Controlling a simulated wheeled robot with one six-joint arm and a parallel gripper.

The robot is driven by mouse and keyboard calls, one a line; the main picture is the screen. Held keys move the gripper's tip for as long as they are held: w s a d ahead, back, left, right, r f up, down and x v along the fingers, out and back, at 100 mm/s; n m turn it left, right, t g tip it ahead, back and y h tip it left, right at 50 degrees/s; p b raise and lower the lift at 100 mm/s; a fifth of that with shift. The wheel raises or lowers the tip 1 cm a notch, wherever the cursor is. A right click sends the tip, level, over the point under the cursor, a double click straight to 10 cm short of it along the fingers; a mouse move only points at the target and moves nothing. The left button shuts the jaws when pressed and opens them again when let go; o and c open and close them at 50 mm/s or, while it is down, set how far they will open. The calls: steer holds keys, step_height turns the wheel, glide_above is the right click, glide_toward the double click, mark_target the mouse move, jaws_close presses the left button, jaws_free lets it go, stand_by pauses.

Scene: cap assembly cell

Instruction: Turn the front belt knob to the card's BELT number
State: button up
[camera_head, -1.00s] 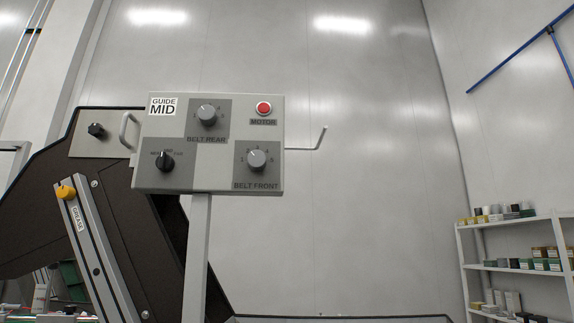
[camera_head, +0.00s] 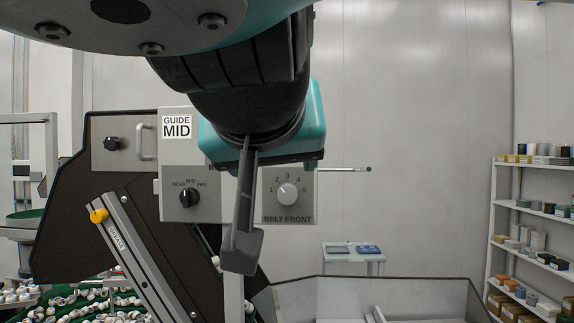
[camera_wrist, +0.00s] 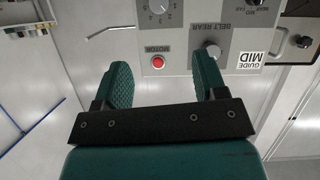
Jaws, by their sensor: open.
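The front belt knob (camera_head: 288,194) is a grey dial over the BELT FRONT label, on the right of the control panel (camera_head: 233,209). Numbers 1 to 5 arc around it; its exact setting is hard to read. In the wrist view, upside down, this knob (camera_wrist: 158,4) is cut by the top edge. My gripper (camera_wrist: 162,70) is open and empty, its green fingers apart in front of the panel and near the red motor button (camera_wrist: 158,62). In the head view my arm hides that button and the rear belt knob. A card (camera_head: 176,127) reads GUIDE MID; no BELT number is visible on it.
The rear belt knob (camera_wrist: 210,50) is beside one finger in the wrist view. A black guide knob (camera_head: 188,197) is on the panel's left. A thin rod (camera_head: 345,169) sticks out right of the panel. A shelf (camera_head: 520,205) stands at the far right.

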steer(key=w+f+b, duration=0.1)
steer(key=b, duration=1.1)
glide_toward(287, 194)
steer(key=x, duration=0.7)
steer(key=shift+w+f, duration=0.1)
steer(key=shift+w, duration=0.3)
steer(key=shift+w+f, duration=0.3)
steer(key=shift+w, duration=0.4)
steer(key=shift+c, duration=0.2)
steer(key=shift+d, duration=0.1)
steer(key=c, duration=0.9)
